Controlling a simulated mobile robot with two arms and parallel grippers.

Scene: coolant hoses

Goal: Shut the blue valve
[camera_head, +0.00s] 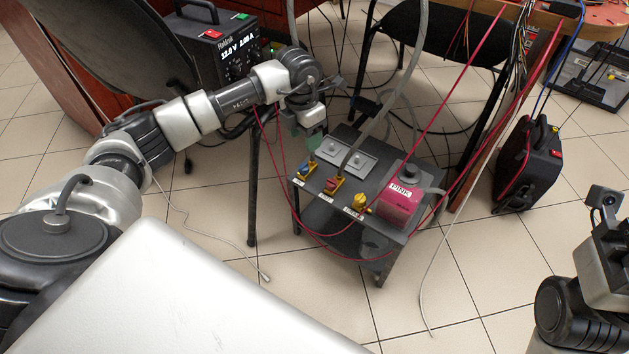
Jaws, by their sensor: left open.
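The blue valve's exact handle angle is too small to tell. Part of my right arm shows at the lower right, with its gripper not clearly in the picture.
A red valve (334,184) and a yellow valve (358,202) stand right of the blue one. A pink container (400,206) labelled PINK sits on the cart. A grey hose rises behind the valves; red cables hang around the cart. A black chair (436,32) stands behind.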

